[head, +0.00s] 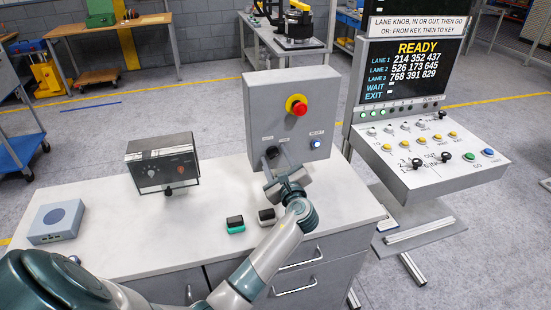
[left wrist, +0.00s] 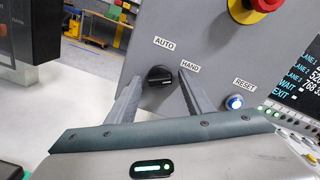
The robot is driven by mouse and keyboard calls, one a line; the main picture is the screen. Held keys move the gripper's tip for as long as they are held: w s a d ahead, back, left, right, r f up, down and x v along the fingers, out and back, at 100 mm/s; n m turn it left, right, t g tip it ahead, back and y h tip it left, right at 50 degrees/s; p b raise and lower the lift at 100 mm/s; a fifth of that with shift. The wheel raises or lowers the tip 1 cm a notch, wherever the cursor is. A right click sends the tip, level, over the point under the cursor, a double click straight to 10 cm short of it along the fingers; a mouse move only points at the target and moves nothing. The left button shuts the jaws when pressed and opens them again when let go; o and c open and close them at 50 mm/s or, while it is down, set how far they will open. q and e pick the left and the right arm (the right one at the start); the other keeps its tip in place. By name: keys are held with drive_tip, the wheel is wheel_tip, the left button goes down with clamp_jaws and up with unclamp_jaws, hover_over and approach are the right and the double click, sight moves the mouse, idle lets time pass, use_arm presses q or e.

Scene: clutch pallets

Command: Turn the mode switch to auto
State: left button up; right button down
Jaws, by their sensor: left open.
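The mode switch (left wrist: 160,75) is a black round knob on the front of a grey control box (head: 291,95). In the left wrist view its ridge lies nearly level, toward the HAND label (left wrist: 190,66). The AUTO label (left wrist: 164,43) is above it. In the head view the switch (head: 271,152) shows low on the box, partly behind my fingers. My left gripper (head: 277,163) is open, with one finger on each side of the knob in the left wrist view (left wrist: 159,80). I cannot tell whether they touch it. My right gripper is not in view.
A red emergency button (head: 297,105) and a lit blue reset button (head: 315,144) are on the same box. A dark instrument box (head: 163,160), a blue-grey box (head: 56,221) and two small blocks stand on the white bench (head: 120,250). A control console (head: 430,155) is at right.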

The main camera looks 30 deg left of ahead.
use_arm(q)
drive_tip(key=c, duration=1)
drive_tip(key=shift+o, duration=0.2)
drive_tip(key=shift+n, duration=0.3)
drive_tip(key=shift+f+n+b, duration=0.15)
drive_tip(key=shift+n+b, duration=0.85)
drive_tip(key=shift+b, duration=0.05)
drive_tip(key=n+b, duration=0.3)
drive_tip(key=n, duration=0.1)
drive_tip(key=shift+f, duration=0.1)
drive_tip(key=n+b, duration=0.3)
drive_tip(key=n, duration=0.1)
drive_tip(key=shift+b, duration=0.3)
drive_tip(key=shift+r+n+b, duration=0.2)
drive_tip(key=shift+n+b, duration=0.15)
drive_tip(key=shift+n, duration=0.35)
drive_tip(key=o, duration=1)
drive_tip(key=shift+c, duration=0.2)
